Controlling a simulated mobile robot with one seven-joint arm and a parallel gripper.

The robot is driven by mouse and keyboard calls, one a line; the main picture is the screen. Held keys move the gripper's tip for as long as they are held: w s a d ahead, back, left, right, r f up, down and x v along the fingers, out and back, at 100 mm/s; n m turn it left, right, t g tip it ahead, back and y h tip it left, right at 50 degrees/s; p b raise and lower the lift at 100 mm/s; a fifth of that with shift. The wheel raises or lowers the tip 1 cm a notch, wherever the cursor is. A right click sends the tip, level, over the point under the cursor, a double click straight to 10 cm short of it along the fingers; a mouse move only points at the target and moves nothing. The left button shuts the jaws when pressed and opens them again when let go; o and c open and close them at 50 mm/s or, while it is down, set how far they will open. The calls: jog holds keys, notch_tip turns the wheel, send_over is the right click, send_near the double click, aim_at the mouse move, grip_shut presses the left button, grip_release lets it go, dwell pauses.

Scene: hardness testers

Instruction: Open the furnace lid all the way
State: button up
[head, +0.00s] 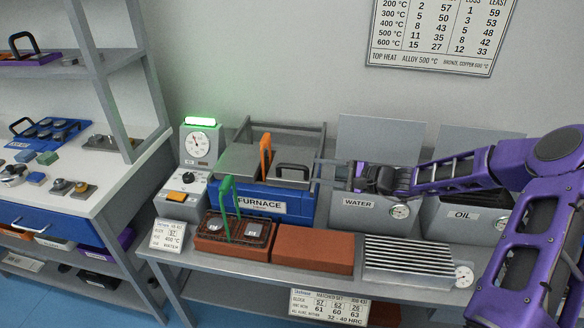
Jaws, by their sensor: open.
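The furnace (262,201) is a blue box labelled FURNACE in the middle of the bench. Grey plates cover its top; the lid (286,180) carries a black bar handle (293,167) at its right. An upright orange handle (266,158) stands left of the black handle. I cannot tell exactly how far the lid covers the opening. My gripper (317,172) reaches in from the right, over the water tank, with its fingers pointing left. It is open, close to the right of the black handle, and appears apart from it.
The water tank (343,211) and oil tank (459,231) have raised lids. In front stand a brown tray (235,244) with a green handle, red-brown block (313,254) and ribbed rack (409,262). A control box (181,199) stands left. Grey rails (285,125) rise behind the furnace.

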aim_at(298, 168)
jog(key=x, duration=1)
jog(key=shift+f, duration=0.1)
jog(key=shift+c, duration=0.2)
grip_shut()
dwell(0.9)
